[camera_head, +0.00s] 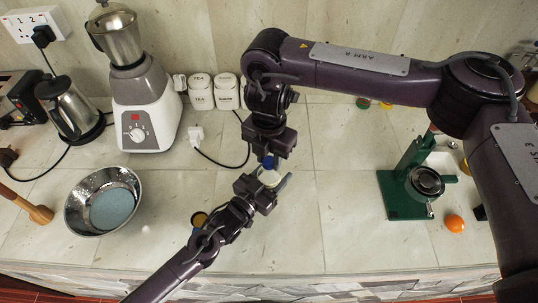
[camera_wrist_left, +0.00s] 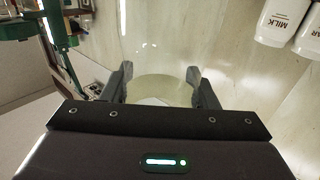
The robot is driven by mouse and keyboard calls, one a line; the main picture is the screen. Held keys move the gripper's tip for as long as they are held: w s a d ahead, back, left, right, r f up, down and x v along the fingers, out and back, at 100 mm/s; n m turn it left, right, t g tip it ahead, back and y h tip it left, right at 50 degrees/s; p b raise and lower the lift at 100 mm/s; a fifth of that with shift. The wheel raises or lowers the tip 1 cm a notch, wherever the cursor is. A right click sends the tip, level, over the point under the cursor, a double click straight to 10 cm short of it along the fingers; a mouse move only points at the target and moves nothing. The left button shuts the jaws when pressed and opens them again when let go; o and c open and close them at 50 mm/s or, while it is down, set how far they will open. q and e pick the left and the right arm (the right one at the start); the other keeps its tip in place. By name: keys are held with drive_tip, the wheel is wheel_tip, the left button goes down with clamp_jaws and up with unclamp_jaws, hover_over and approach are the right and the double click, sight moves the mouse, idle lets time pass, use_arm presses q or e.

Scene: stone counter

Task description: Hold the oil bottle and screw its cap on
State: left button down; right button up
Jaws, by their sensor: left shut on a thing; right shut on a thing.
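The oil bottle (camera_head: 270,178) is held above the counter near the middle of the head view. My left gripper (camera_head: 268,186) is shut around it. In the left wrist view the clear bottle (camera_wrist_left: 160,50) stands between the two fingers, with pale yellow oil low in it. The blue cap (camera_head: 268,161) is at the bottle's top end. My right gripper (camera_head: 270,154) comes from above and is shut on the cap. The cap and bottle meet or nearly meet; I cannot tell whether the threads are engaged. The bottle's neck is hidden in the wrist view.
A metal bowl (camera_head: 75,213) and blender (camera_head: 145,105) stand at the left. White canisters (camera_head: 201,97) stand at the back. A green juicer press (camera_head: 393,190) and an orange (camera_head: 454,223) are at the right. The counter (camera_head: 345,225) between the grippers and press is clear.

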drive_tip(key=m, duration=0.4)
drive_tip(key=shift+m, duration=0.3)
drive_tip(key=m, duration=0.6)
drive_tip(key=shift+w, duration=0.1)
drive_tip(key=o, duration=1.2)
drive_tip(key=shift+c, duration=0.2)
wheel_tip(320, 180, up, 12)
use_arm(q)
drive_tip(key=shift+c, duration=2.3)
unclamp_jaws()
